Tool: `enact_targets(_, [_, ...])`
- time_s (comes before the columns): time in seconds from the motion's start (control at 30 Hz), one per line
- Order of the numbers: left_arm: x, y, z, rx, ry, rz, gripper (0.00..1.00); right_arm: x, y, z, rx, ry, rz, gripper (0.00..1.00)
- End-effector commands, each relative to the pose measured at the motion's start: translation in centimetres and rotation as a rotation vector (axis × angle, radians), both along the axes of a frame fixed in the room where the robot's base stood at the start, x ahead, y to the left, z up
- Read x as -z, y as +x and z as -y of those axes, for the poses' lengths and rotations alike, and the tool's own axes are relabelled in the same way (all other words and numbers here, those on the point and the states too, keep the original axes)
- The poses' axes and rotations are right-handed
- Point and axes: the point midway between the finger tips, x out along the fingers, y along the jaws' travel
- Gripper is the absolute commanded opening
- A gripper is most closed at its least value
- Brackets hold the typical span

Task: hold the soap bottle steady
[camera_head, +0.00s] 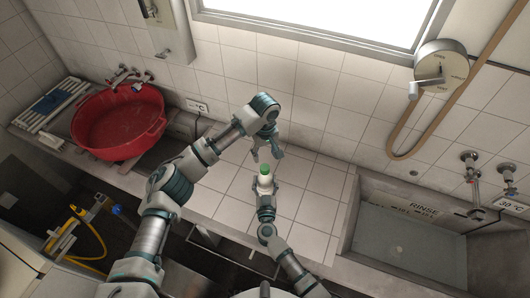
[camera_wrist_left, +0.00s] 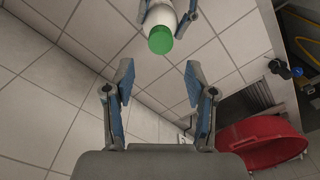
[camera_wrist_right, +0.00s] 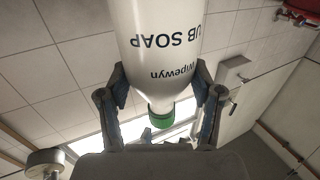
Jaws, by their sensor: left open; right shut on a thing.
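The soap bottle (camera_head: 264,182) is white with a green cap and stands over the tiled counter in the head view. My right gripper (camera_head: 266,194) is shut on the bottle's body from the near side. In the right wrist view the bottle (camera_wrist_right: 170,45) shows dark lettering, between the fingers of the right gripper (camera_wrist_right: 160,105). My left gripper (camera_head: 265,150) is open and empty, above and just behind the cap. In the left wrist view the green cap (camera_wrist_left: 160,40) lies beyond the open fingers of the left gripper (camera_wrist_left: 160,85), apart from them.
A red basin (camera_head: 118,125) sits at the left, with a white rack (camera_head: 50,104) beside it. A concrete sink (camera_head: 410,240) marked RINSE is at the right. A tiled wall with taps (camera_head: 470,160) stands behind. The counter tiles around the bottle are clear.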

Motion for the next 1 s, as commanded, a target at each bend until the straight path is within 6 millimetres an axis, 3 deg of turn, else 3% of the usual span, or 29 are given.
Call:
enact_targets(0.17, [1.3,0.0,-0.1,0.000,0.001,-0.003,0.56,0.0,0.0,0.0,-0.001,0.001,-0.001,0.00])
enact_targets(0.6, [7.4,0.0,-0.1,-0.001,0.000,-0.002,0.56,0.0,0.0,0.0,-0.001,0.000,-0.001,0.00])
enact_targets(1.0, [8.0,0.0,-0.1,0.000,0.001,-0.001,0.56,0.0,0.0,0.0,-0.001,0.000,-0.001,0.00])
